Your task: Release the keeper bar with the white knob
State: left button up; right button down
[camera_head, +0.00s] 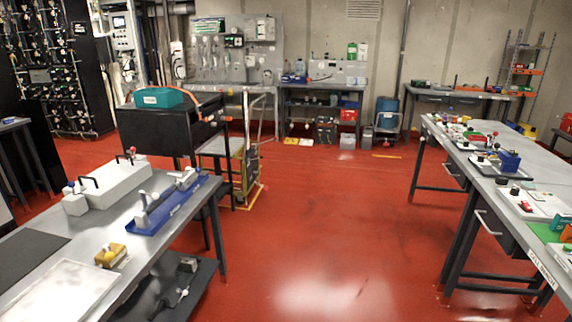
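I cannot clearly pick out the keeper bar or its white knob at this size. On the left workbench (170,258), a blue tray (158,221) carries small pale grey fittings, one of them upright near its left end. Behind it stands a long white block (118,187) with black handles, and a smaller white box (75,205) adjoins its left end. Small red, blue and pale details show on top of these, too small to make out. Neither of my grippers is in view.
A yellow block (110,254) and a white tray (65,292) lie on the near part of the left bench. A yellow-framed cart (245,175) stands behind it. A right bench (462,158) holds many small parts. The red floor (325,215) between the benches is clear.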

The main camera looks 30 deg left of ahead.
aim_at(155, 195)
jog(key=u, duration=0.3)
jog(key=i, duration=1.25)
jog(key=u, duration=0.6)
